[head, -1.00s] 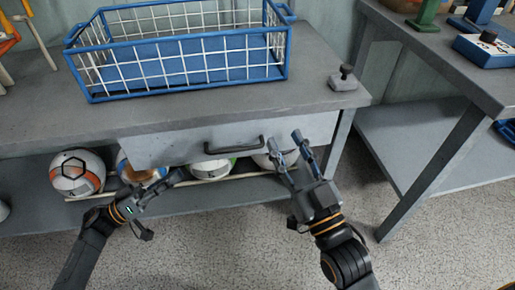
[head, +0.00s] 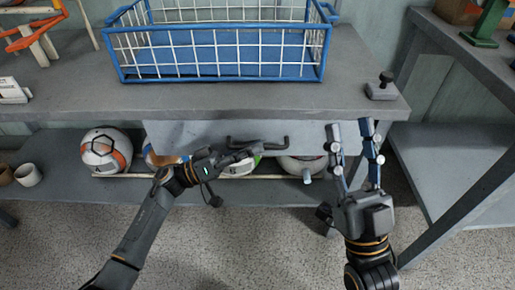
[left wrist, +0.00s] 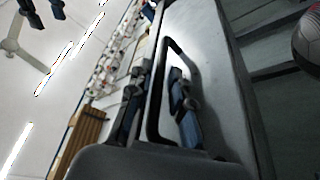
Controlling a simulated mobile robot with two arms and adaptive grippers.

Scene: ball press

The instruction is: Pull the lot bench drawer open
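The lot bench drawer (head: 190,134) has a grey front under the bench top and looks shut. Its dark bar handle (head: 268,142) is partly hidden by my left gripper (head: 240,154), which is at the handle's left part. In the left wrist view, the handle (left wrist: 154,105) stands between the two fingers of my left gripper (left wrist: 157,108). One finger is outside the bar and the other is between bar and drawer front. The fingers look apart, with small gaps to the bar. My right gripper (head: 352,132) is open and empty, right of the handle.
A blue wire basket (head: 220,75) and a small grey block with a black knob (head: 383,90) stand on the bench top (head: 90,95). Several balls, including an orange and white one (head: 106,150), lie on the shelf below. Another table is at right.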

